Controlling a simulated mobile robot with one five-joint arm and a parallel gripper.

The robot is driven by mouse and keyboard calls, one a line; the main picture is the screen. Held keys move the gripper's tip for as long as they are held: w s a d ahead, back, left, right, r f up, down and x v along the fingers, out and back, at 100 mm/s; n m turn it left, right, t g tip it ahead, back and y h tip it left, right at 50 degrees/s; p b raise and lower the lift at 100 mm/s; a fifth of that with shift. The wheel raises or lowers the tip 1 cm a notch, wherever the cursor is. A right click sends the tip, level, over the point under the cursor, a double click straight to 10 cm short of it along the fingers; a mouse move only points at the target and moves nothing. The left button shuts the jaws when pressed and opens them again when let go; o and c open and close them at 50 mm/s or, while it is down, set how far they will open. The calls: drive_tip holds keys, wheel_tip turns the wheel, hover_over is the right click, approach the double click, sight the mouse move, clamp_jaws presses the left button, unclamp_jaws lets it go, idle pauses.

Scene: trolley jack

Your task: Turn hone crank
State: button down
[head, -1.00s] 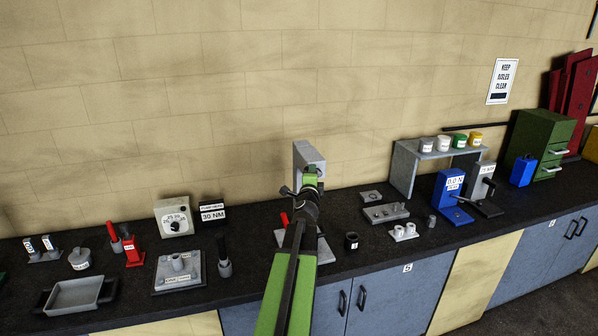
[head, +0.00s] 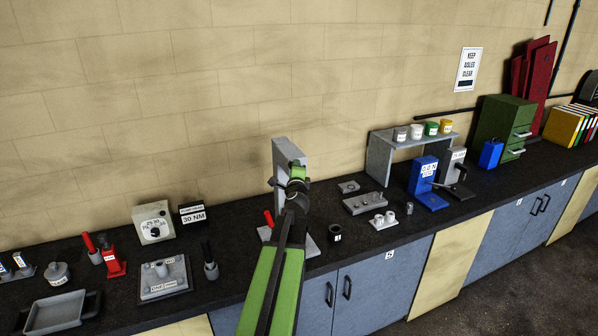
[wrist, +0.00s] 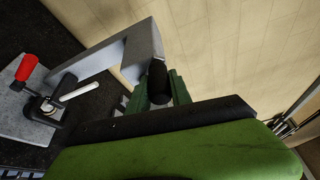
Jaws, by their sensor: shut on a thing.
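The hone stand is a grey upright frame (head: 281,155) on a grey base plate at the back of the bench, with a red handle (head: 268,217) low on its left. In the wrist view its grey arm (wrist: 105,57) reaches over to a black crank grip (wrist: 157,80). My gripper (head: 298,178) is in front of the frame's upper part. In the wrist view my green gripper fingers (wrist: 165,92) are shut around the black grip. The gripper hides most of the crank in the head view. The red handle (wrist: 27,67) and a small clamp with a pale rod (wrist: 78,92) sit on the base plate.
A black cup (head: 335,234) stands right of the stand, near a grey block (head: 365,204). A dark-handled tool in a grey holder (head: 211,268) stands to the left. A grey shelf with small pots (head: 378,160) and a blue device (head: 422,185) are farther right.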

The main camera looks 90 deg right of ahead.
drive_tip(key=c, duration=1.2)
unclamp_jaws()
drive_tip(key=shift+w+r, duration=0.1)
drive_tip(key=shift+w, duration=0.15)
drive_tip(key=shift+o, duration=0.2)
drive_tip(key=shift+s, duration=0.3)
